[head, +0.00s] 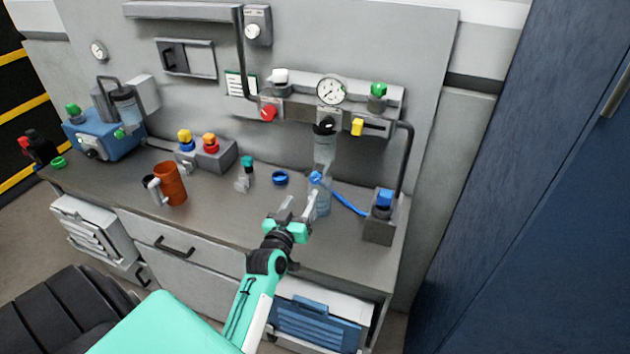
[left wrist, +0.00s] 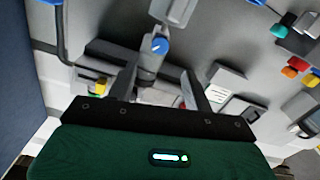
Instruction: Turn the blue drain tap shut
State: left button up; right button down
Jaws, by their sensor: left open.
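The blue drain tap (head: 315,178) sits at the lower end of the clear filter bowl (head: 324,150), which hangs from the grey regulator bar on the wall. In the left wrist view the blue tap (left wrist: 159,45) shows a pale line and lies just beyond the fingertips, between them. My left gripper (head: 298,206) is open and empty, in front of the tap and a little below it in the picture. Its two fingers also show in the left wrist view (left wrist: 158,70), apart from the tap. My right gripper is not in view.
A clear bottle (head: 321,203) stands beside the right finger. A blue hose (head: 348,205) runs to a grey block (head: 379,230) with a blue knob. The front bench top (head: 225,212) is clear.

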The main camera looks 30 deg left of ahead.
aim_at(314, 180)
pick_arm(q)
jog(key=p+x, duration=0.2)
jog(key=x, duration=0.8)
jog(key=shift+d, duration=0.1)
jog(key=shift+s, duration=0.1)
jog(key=c, duration=1)
jog(key=shift+o, duration=0.2)
